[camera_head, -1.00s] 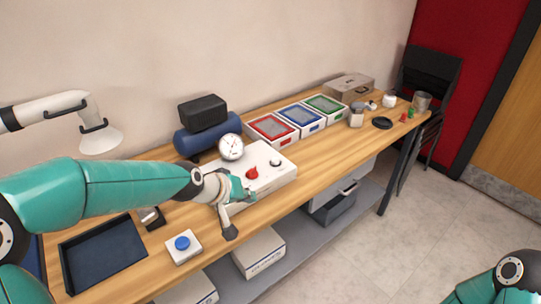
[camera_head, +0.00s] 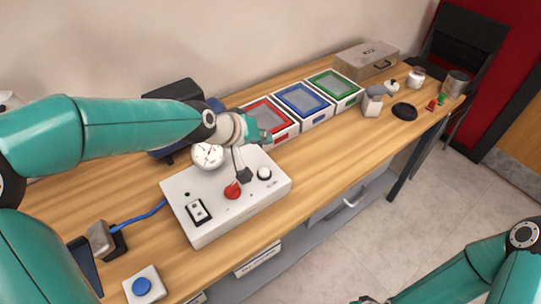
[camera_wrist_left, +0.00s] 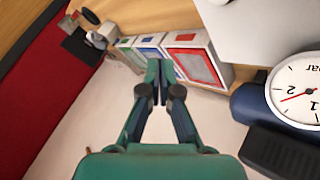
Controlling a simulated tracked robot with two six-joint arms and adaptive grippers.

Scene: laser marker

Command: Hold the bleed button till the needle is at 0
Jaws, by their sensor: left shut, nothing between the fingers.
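A white control box (camera_head: 215,220) stands on the bench with a rocker switch (camera_head: 198,210), a red knob (camera_head: 233,191) and a pale round button in a dark ring (camera_head: 264,173). No label shows which is the bleed button. A round gauge (camera_head: 208,155) stands at its back. In the left wrist view the gauge (camera_wrist_left: 297,88) shows a red needle off to one side near the 2; the exact reading is unclear. My right gripper is mostly cut off at the bottom edge.
A blue tank with a dark top (camera_head: 175,92) stands behind the gauge. Red, blue (camera_head: 303,100) and green framed trays line the back. A blue button on a white block (camera_head: 141,287) is at front left. The bench front right of the box is clear.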

